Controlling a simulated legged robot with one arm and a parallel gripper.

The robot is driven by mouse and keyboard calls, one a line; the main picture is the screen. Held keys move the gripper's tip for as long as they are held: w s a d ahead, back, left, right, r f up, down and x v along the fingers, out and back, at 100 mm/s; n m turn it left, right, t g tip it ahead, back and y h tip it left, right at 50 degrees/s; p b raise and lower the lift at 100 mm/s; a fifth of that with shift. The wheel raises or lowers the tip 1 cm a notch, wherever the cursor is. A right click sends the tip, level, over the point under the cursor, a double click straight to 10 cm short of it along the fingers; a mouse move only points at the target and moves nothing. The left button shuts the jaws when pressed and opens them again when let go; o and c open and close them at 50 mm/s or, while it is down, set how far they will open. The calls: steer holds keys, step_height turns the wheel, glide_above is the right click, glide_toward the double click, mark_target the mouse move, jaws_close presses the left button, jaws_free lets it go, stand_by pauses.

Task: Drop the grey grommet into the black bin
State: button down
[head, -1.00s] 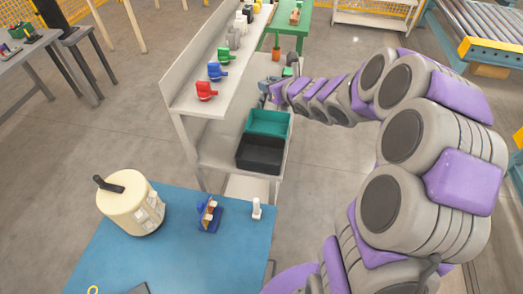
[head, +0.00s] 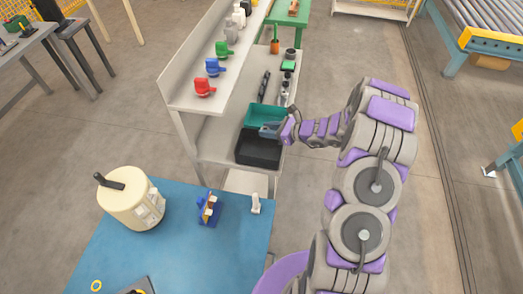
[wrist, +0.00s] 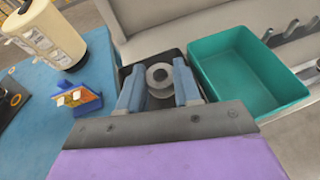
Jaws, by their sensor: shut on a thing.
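The grey grommet (wrist: 160,85) is a ring with a dark hole, seen in the wrist view between the blue-grey fingers of my gripper (wrist: 159,86). My gripper is shut on it. The black bin (wrist: 174,54) shows behind and below the grommet, partly hidden by the fingers. In the head view, my gripper (head: 267,131) is over the back right part of the black bin (head: 257,151), near its border with the teal bin. The grommet cannot be made out in the head view.
The teal bin (head: 267,113) adjoins the black bin on the shelf; it looks empty in the wrist view (wrist: 240,75). Red, blue and green parts stand on the upper ledge (head: 185,92). A blue table (head: 160,240) with a cream canister (head: 130,205) is in front.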

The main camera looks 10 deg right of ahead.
steer(key=shift+a+f+b, duration=0.1)
steer(key=shift+f+b, duration=1.55)
steer(key=shift+f, duration=1.25)
steer(key=c, duration=0.7)
jaws_free()
steer(key=p+v, duration=0.3)
steer(key=v, duration=1.4)
